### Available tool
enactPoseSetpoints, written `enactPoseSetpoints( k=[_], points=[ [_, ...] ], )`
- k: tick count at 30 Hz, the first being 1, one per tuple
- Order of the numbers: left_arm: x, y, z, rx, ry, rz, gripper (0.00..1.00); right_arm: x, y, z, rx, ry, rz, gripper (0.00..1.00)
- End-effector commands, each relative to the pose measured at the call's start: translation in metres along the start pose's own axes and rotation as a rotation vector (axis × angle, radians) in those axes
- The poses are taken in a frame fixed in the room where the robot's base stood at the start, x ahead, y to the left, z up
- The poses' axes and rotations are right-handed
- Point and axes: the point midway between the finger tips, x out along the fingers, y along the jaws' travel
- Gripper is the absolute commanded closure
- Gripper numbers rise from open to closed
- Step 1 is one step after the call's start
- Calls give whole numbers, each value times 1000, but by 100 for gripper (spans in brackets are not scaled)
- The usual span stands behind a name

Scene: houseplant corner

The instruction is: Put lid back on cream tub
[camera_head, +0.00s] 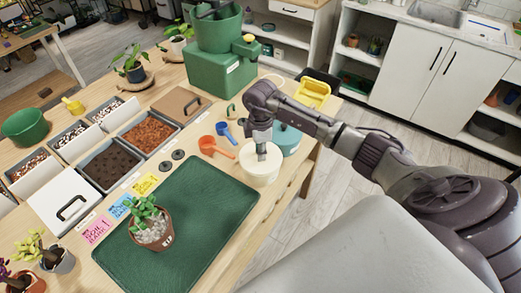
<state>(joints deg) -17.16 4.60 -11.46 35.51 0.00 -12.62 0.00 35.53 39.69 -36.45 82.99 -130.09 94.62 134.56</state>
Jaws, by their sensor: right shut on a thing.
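The cream tub (258,178) stands on the wooden table near its right edge, to the right of the green mat. My right gripper (261,153) points down over the middle of the tub and is shut on a small part there. A pale cream round lid (250,156) shows around the fingertips at the tub's top; the gripper seems to hold it by its knob. The fingers hide the knob. I cannot tell whether the lid is fully seated on the rim. My left gripper is not in view.
A teal tub (289,139) stands close behind the cream tub. An orange scoop (209,145) and a blue scoop (226,132) lie to its left. A potted plant (152,234) stands on the green mat (205,215). A green machine (216,76) stands at the back.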

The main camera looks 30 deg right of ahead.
Motion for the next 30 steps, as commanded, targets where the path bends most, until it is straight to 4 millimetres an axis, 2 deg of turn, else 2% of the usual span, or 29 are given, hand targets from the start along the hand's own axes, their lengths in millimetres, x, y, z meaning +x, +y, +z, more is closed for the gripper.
enactPoseSetpoints(
  k=[13,14,18,19,26,30],
  points=[
    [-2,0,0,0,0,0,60,0,0,0,0,0,0,100],
    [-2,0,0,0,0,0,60,0,0,0,0,0,0,75],
    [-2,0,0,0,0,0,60,0,0,0,0,0,0,52],
    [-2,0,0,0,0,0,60,0,0,0,0,0,0,47],
    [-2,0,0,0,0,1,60,0,0,0,0,0,0,46],
    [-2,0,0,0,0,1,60,0,0,0,0,0,0,22]
  ],
)
